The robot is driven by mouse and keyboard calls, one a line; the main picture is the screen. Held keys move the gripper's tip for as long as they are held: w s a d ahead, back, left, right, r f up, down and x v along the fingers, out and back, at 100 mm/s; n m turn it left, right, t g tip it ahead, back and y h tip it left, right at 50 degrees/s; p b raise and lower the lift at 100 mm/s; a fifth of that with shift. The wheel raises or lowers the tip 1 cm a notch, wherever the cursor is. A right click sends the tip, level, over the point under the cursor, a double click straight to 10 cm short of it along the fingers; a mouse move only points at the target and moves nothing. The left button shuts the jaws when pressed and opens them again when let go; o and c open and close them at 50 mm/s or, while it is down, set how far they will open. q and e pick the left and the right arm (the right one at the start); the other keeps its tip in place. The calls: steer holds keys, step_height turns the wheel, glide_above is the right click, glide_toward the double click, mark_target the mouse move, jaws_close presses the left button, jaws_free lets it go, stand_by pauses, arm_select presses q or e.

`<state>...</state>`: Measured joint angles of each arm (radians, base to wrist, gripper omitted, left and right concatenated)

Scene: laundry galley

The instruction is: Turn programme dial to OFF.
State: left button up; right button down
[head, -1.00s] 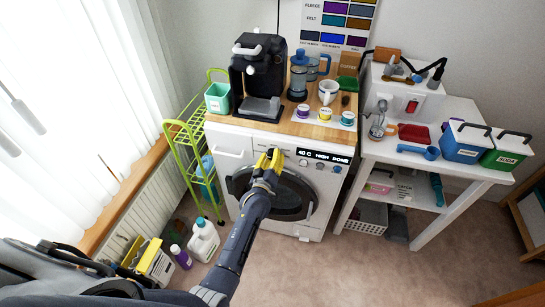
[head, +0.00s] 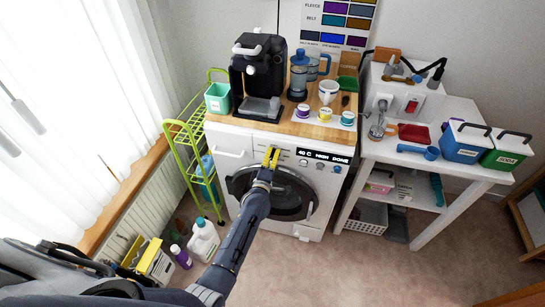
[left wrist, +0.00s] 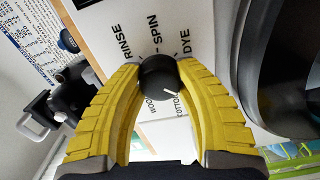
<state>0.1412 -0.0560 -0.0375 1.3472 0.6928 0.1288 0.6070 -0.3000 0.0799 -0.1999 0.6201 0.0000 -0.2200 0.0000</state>
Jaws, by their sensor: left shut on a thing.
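The white washing machine (head: 232,165) stands under the wooden worktop. Its programme dial (left wrist: 157,78) is a round black knob with a white pointer line. In the left wrist view the pointer aims down and right, towards the COTTON lettering. RINSE, SPIN, DYE and WOOL also show around the dial; I see no OFF label, and the fingers cover part of the ring. My left gripper (head: 271,157) is at the machine's front panel, its yellow fingers (left wrist: 160,68) shut on the dial from both sides. The dial is hidden in the head view. My right gripper is not in view.
The display (head: 323,157) reads 40 C HIGH DONE, with small knobs (head: 320,166) below it. The dark door (head: 285,195) lies under my left arm. A coffee maker (head: 258,75) stands on the worktop above. A green rack (head: 185,140) is at the left.

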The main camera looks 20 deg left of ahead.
arm_select(q)
steer(key=shift+n, duration=0.4)
steer(key=o, duration=1.3)
steer(key=shift+s, duration=0.1)
steer(key=s, duration=1.1)
steer(key=shift+s+d, duration=0.2)
steer(key=shift+s, duration=0.2)
